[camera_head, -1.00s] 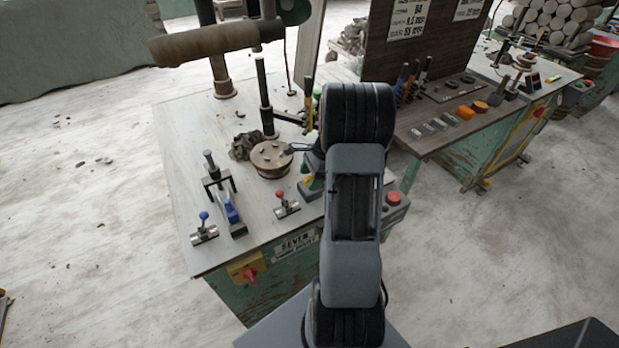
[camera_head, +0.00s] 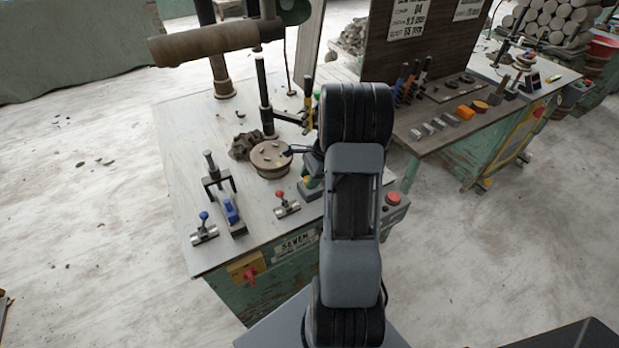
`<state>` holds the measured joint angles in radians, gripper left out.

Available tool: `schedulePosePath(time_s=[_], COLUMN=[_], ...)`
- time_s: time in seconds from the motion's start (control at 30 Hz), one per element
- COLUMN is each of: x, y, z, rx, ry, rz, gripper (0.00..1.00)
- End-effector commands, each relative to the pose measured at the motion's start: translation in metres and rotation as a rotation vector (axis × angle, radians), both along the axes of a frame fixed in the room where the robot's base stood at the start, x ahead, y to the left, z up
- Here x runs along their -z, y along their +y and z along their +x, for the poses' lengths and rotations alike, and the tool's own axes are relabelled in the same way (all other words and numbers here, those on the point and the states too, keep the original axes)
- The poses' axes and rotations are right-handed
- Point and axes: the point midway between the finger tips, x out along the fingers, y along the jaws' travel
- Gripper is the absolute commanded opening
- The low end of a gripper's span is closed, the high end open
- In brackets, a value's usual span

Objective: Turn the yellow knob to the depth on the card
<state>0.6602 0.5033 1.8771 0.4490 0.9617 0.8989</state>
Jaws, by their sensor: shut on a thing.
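My arm stands upright across the middle of the view and hides the right part of the near bench (camera_head: 182,160). My gripper is hidden behind it, so its fingers and what they touch cannot be seen. Small yellow and green parts (camera_head: 309,184) show just left of my arm at the bench's right side. I cannot tell whether the yellow one is the knob. White cards with black print (camera_head: 408,16) are fixed to the dark upright board (camera_head: 385,50) at the back; the print is too small to read surely.
A round wooden disc (camera_head: 270,160) sits beside a grey clay lump (camera_head: 244,146). Blue-knobbed (camera_head: 204,217) and red-knobbed (camera_head: 280,196) levers stand near the bench front. A red button (camera_head: 393,198) is right of my arm. A second bench (camera_head: 440,140) holds tools; pale floor lies open around.

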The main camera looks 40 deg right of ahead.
Motion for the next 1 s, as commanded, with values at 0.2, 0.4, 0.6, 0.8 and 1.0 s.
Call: schedulePosePath(time_s=[0.2,0.4,0.6,0.8,1.0], x=[-0.0007,-0.0009,-0.0011,-0.0011,-0.001], y=[-0.0003,-0.0001,-0.0004,0.0,-0.0001], z=[0.0002,0.0005,0.0007,0.0008,0.0008], rx=[-0.039,-0.16,-0.342,-0.534,-0.724], ry=[0.0,0.001,0.0,0.001,0.0], rz=[-0.001,0.0,-0.001,0.0,-0.001], gripper=[0.18,0.18,0.18,0.18,0.18])
